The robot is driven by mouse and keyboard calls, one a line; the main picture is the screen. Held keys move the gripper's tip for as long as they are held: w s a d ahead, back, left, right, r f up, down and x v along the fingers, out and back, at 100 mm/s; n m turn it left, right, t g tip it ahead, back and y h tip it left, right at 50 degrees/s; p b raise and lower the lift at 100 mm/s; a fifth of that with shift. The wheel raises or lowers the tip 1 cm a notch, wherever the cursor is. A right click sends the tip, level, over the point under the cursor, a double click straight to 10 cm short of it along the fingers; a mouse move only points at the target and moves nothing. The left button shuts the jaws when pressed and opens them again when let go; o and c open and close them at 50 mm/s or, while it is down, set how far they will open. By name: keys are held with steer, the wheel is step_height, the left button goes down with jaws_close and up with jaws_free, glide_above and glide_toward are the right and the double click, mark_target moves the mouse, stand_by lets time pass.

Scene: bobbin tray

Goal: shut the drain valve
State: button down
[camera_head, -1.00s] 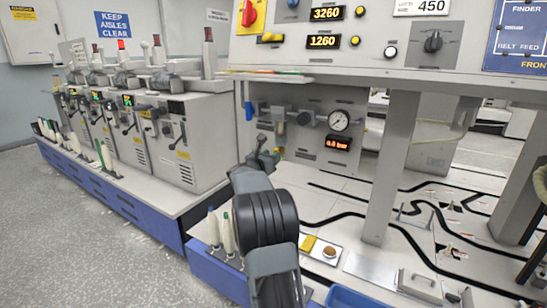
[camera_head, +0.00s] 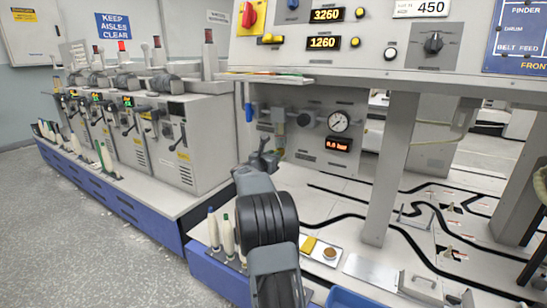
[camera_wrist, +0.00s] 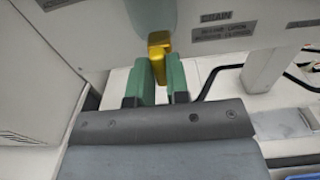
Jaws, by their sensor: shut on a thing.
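The drain valve's yellow handle (camera_wrist: 158,46) shows in the wrist view, just below the panel edge and beside a DRAIN label (camera_wrist: 216,17). The smaller plate under that label is partly readable, with words for open and closed. My gripper (camera_wrist: 157,72) has its two green fingers closed on the yellow handle, one on each side. The handle's lower part is between the fingers. In the head view my gripper (camera_head: 264,150) is at the front of the grey panel (camera_head: 310,102), and I cannot make out the handle clearly there.
A round gauge (camera_head: 339,121) and a red-lit pressure display (camera_head: 338,144) are on the panel, right of my gripper. A grey post (camera_head: 390,165) stands further right. A small tray (camera_head: 321,250) with a yellow block lies on the deck. Bobbins (camera_head: 228,235) stand at left near my arm.

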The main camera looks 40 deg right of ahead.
steer(key=shift+n, duration=0.4)
steer(key=shift+w+f+n+p, duration=0.1)
steer(key=shift+n+p, duration=2.25)
steer(key=shift+n, duration=1.85)
steer(key=shift+w+n+p, duration=0.1)
steer(key=shift+n+p, duration=2.25)
steer(key=shift+n, duration=1.85)
steer(key=shift+f+n, duration=0.1)
steer(key=shift+n, duration=0.2)
steer(key=c, duration=1.1)
jaws_free()
